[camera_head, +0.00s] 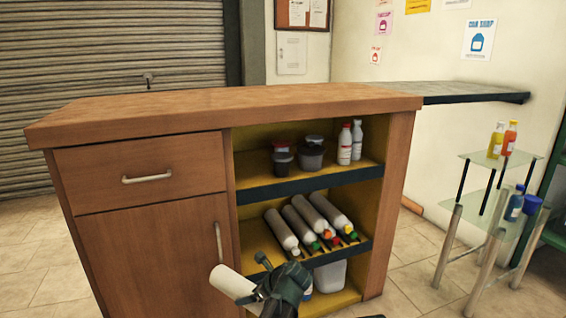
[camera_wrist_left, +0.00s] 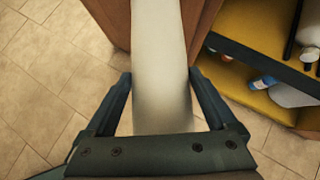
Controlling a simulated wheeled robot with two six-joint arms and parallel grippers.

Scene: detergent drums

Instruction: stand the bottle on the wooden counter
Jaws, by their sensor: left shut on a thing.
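The wooden counter (camera_head: 225,101) has a wide bare top in the head view. My left gripper (camera_head: 262,284) is low in front of the counter's open shelves, below the level of the top. It is shut on a white bottle (camera_head: 230,282), which is tilted and points to the left in the head view. In the left wrist view the bottle (camera_wrist_left: 160,70) lies between the two fingers (camera_wrist_left: 162,105) and runs up the picture. Its far end is cut off there. My right gripper is not in view.
Several grey bottles (camera_head: 301,221) lie on the middle shelf; jars (camera_head: 311,154) and white bottles (camera_head: 345,145) stand above. A drawer handle (camera_head: 147,178) and door handle (camera_head: 219,242) stick out in front. A glass side table (camera_head: 500,168) with bottles stands at right.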

